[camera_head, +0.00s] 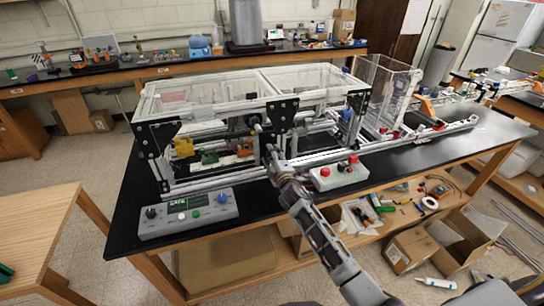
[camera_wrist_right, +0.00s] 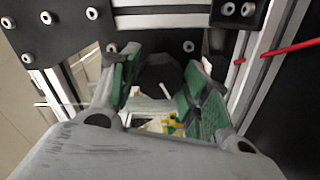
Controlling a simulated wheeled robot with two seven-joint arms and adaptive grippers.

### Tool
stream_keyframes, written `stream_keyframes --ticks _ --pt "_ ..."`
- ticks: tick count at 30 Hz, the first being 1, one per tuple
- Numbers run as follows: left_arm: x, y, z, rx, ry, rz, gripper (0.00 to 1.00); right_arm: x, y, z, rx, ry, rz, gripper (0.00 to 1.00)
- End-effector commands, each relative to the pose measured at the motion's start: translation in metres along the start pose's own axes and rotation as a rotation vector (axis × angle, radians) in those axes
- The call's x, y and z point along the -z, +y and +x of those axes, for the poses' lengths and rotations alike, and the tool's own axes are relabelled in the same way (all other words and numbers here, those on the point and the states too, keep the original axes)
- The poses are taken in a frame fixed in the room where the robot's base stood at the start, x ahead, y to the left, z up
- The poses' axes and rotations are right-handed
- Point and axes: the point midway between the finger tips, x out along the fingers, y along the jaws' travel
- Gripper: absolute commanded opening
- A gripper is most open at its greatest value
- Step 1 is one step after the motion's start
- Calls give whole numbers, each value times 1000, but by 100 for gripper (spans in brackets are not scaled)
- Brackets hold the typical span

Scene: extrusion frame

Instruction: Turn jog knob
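A dark, round, faceted knob (camera_wrist_right: 160,76) shows in the right wrist view, straight ahead between my right fingers; whether this is the jog knob I cannot tell for sure. My right gripper (camera_wrist_right: 162,92) is open, with its green-padded fingers apart on either side of the knob, and no firm contact shows. In the head view my right gripper (camera_head: 272,160) is at the front of the extrusion frame (camera_head: 215,105), and it hides the spot it faces. A grey control box (camera_head: 187,213) with a blue knob (camera_head: 223,198) and a black knob (camera_head: 151,212) sits at the front left. My left gripper is not in view.
A light box with red buttons (camera_head: 338,174) stands close right of my right gripper. Black brackets and metal rails surround the gripper in the wrist view, with a red rod (camera_wrist_right: 290,46) at right. The black bench top (camera_head: 440,155) is mostly clear at right.

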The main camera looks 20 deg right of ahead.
Motion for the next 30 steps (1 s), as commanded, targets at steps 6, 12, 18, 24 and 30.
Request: stream_keyframes --ticks 6,12,18,24,30 --pt "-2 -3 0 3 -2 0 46 -1 0 0 0 -1 0 47" --pt "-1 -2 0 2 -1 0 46 -1 -1 -5 1 -1 0 47" --pt "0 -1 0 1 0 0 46 -1 -1 -17 1 -1 0 47" --pt "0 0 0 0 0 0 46 -1 -1 -34 2 -2 -1 47" --pt "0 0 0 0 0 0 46 -1 -1 -52 1 -2 -1 47"
